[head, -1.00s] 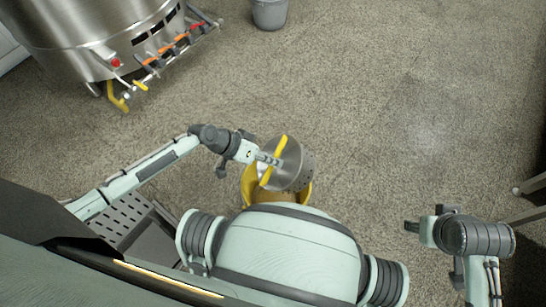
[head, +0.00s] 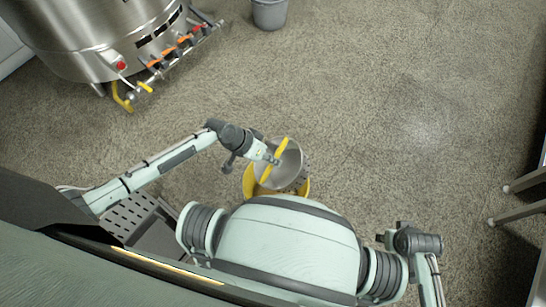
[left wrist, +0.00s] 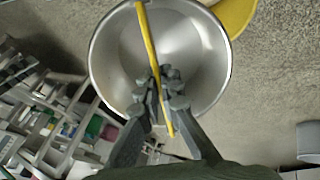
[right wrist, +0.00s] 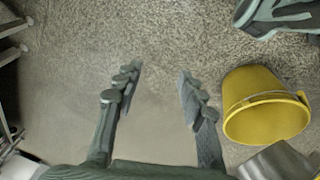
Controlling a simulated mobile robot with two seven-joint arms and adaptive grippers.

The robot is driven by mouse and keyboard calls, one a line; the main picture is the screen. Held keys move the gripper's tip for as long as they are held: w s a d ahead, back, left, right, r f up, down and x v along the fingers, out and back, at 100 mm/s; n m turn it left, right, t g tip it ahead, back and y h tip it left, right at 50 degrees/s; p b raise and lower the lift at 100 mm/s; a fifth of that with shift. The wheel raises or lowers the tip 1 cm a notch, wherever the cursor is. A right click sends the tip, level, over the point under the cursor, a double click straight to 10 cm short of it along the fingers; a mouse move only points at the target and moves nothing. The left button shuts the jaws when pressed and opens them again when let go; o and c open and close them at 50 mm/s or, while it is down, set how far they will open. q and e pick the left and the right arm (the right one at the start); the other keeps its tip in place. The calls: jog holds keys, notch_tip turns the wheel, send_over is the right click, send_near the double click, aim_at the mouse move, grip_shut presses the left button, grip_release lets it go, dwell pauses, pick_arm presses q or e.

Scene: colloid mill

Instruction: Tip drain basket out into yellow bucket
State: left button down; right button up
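The drain basket (head: 291,170) is a steel, perforated cylinder with a yellow bar handle (head: 274,160) across its open top. My left gripper (head: 273,158) is shut on this handle and holds the basket over the yellow bucket (head: 249,182), which it partly hides in the head view. In the left wrist view the basket's bare steel inside (left wrist: 190,45) shows, with the handle between the fingers (left wrist: 163,85). I see no contents in it. My right gripper (right wrist: 158,85) is open and empty. The bucket (right wrist: 265,115) also shows in the right wrist view, beside it.
A large steel vessel (head: 90,35) with valves stands at the back left. A grey bucket (head: 269,13) stands at the back. A perforated grate (head: 130,215) lies at the lower left. Metal legs (head: 520,182) stand at the right edge. The middle floor is clear.

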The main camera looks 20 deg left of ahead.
pick_arm(q)
jog(key=shift+r+y+p, duration=0.3)
jog(key=shift+r+p, duration=0.1)
jog(key=shift+p, duration=0.35)
jog(key=shift+w+d+r+g+y, duration=0.1)
jog(key=shift+r+g+y, duration=0.2)
jog(key=shift+y, duration=0.3)
jog(key=shift+w+d+r+g+y, duration=0.1)
jog(key=shift+r+g+y, duration=0.15)
jog(key=shift+y, duration=0.35)
jog(key=y, duration=0.1)
jog(key=g+y, duration=0.1)
jog(key=shift+s+a+r+y, duration=0.15)
jog(key=shift+a+r+y, duration=0.05)
jog(key=shift+r+y, duration=0.2)
pick_arm(e)
jog(key=f, duration=0.1)
jog(key=s+f, duration=0.1)
jog(key=f, duration=0.1)
jog(key=s+f, duration=0.1)
jog(key=shift+s+d+f, duration=0.15)
jog(key=shift+s+d, duration=0.1)
